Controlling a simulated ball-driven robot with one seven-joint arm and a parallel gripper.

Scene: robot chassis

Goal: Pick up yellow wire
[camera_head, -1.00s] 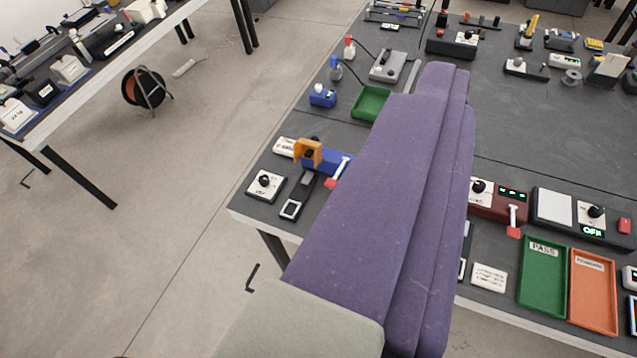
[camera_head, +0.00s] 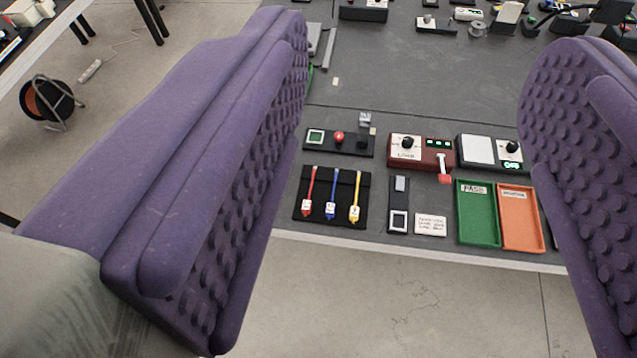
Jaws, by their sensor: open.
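The yellow wire (camera_head: 356,196) lies on a black mat (camera_head: 343,218) near the front edge of the table. It is the rightmost of three wires, with a white tag at its lower end. A blue wire (camera_head: 332,194) and a red wire (camera_head: 310,190) lie to its left on the same mat. My gripper (camera_head: 412,130) is open and empty. Its two purple, studded fingers stand wide apart at the left and right of the picture. The wires show between the fingers, farther off and below, nearer the left finger.
Behind the mat is a black panel (camera_head: 352,146) with a red knob. To the right are a red box (camera_head: 422,150) with a lever, a small white card (camera_head: 430,225), a green tray (camera_head: 478,212) and an orange tray (camera_head: 521,218). Open floor lies before the table edge.

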